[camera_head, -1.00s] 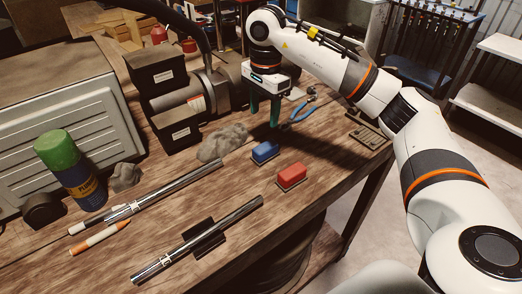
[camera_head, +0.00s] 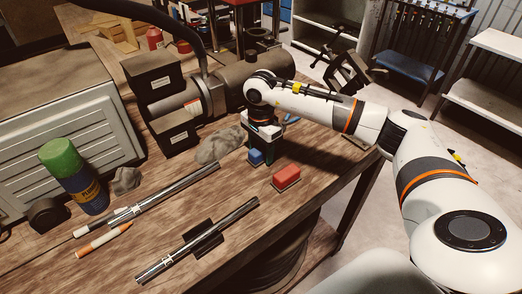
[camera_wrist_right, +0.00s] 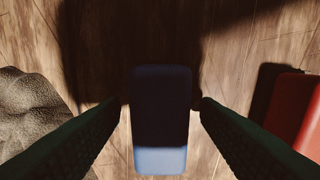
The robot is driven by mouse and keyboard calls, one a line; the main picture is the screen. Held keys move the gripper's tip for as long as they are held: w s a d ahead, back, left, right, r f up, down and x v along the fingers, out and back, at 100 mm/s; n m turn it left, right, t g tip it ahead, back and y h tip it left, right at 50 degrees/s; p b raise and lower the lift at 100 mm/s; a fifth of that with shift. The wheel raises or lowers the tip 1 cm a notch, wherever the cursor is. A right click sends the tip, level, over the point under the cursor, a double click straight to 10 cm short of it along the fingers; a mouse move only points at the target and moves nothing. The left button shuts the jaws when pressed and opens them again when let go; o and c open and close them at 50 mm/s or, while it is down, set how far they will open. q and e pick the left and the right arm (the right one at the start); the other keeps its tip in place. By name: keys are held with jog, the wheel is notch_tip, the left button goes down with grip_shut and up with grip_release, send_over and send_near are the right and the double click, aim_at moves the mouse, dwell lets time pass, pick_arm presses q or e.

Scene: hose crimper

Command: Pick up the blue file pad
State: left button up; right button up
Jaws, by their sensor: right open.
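The blue file pad (camera_head: 256,157) lies on the wooden table, partly hidden by my right gripper in the head view. In the right wrist view the blue pad (camera_wrist_right: 160,120) sits between the two dark fingers, mostly in shadow. My right gripper (camera_head: 262,152) points down over the pad, its fingers apart on either side of it. In the wrist view a gap shows between the pad and each fingertip of the right gripper (camera_wrist_right: 160,106). Contact with the table cannot be told. My left gripper is not in view.
A red pad (camera_head: 286,176) lies close to the right of the blue one. A grey crumpled cloth (camera_head: 217,146) lies to the left.

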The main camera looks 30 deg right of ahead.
aim_at(261, 148)
jog(key=c, duration=1.2)
jog(key=shift+r, duration=0.1)
notch_tip(261, 148, up, 10)
jog(key=shift+f+b, duration=0.1)
jog(key=shift+b, duration=1.05)
